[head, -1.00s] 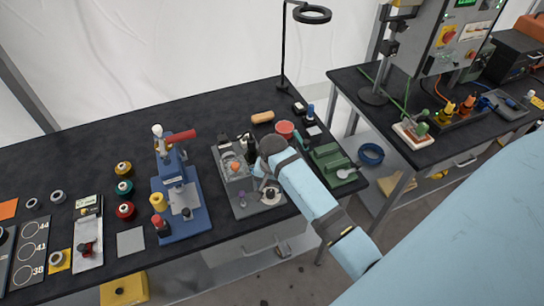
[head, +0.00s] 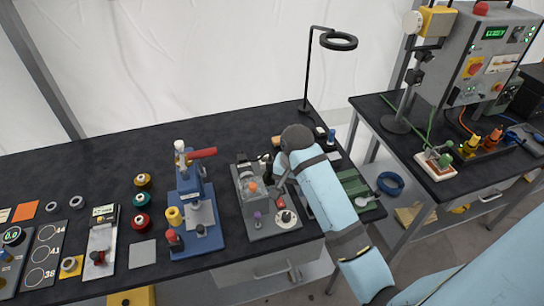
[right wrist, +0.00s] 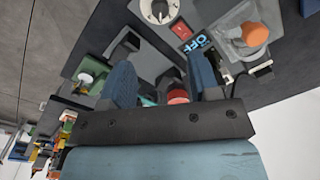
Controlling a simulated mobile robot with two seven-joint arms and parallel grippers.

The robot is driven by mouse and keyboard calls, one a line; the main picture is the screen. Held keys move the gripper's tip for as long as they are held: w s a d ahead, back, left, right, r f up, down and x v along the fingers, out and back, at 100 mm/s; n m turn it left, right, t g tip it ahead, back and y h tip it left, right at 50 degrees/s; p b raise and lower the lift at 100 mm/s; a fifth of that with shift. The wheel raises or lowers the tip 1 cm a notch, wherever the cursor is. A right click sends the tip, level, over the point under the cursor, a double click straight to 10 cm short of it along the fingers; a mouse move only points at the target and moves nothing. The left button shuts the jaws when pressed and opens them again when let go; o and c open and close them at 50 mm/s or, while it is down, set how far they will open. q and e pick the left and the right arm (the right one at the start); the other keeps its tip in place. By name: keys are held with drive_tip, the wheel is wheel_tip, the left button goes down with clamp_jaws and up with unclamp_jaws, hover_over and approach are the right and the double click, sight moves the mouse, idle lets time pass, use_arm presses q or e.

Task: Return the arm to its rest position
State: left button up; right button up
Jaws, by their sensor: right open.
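My right arm (head: 325,195) reaches in from the lower right in the head view, with its dark wrist joint over the workbench. My right gripper is mostly hidden behind the arm there, near the right side of the grey device (head: 282,230). In the right wrist view the two blue finger pads of my right gripper (right wrist: 163,82) stand apart with nothing held between them. My left gripper is in neither view.
A blue press with a red handle (head: 197,215) stands left of the grey device. A ring lamp (head: 339,41) rises at the back. A green fixture (head: 355,188) lies right of my arm. A second bench (head: 455,190) with a control box (head: 487,60) stands at the right.

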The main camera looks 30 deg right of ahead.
drive_tip(key=s+f+n+t, duration=0.1)
drive_tip(key=f, duration=0.1)
drive_tip(key=s+a+f+n+t, duration=0.1)
drive_tip(key=f, duration=0.2)
drive_tip(key=s+a+f+n, duration=0.1)
drive_tip(key=f, duration=0.2)
drive_tip(key=shift+f+t, duration=0.15)
drive_tip(key=shift+t, duration=0.25)
drive_tip(key=s+a+f+n+t+y, duration=0.1)
drive_tip(key=s+a+f+n+t, duration=0.1)
drive_tip(key=s+a+n+t, duration=0.2)
drive_tip(key=s+a+f+n+t+y, duration=0.1)
drive_tip(key=s+a+f+n+t, duration=0.2)
drive_tip(key=s, duration=0.8)
drive_tip(key=shift+a+f+n+t+y, duration=0.25)
drive_tip(key=shift+a+n+t+y, duration=0.15)
drive_tip(key=shift+a+n, duration=0.8)
drive_tip(key=shift+d, duration=0.1)
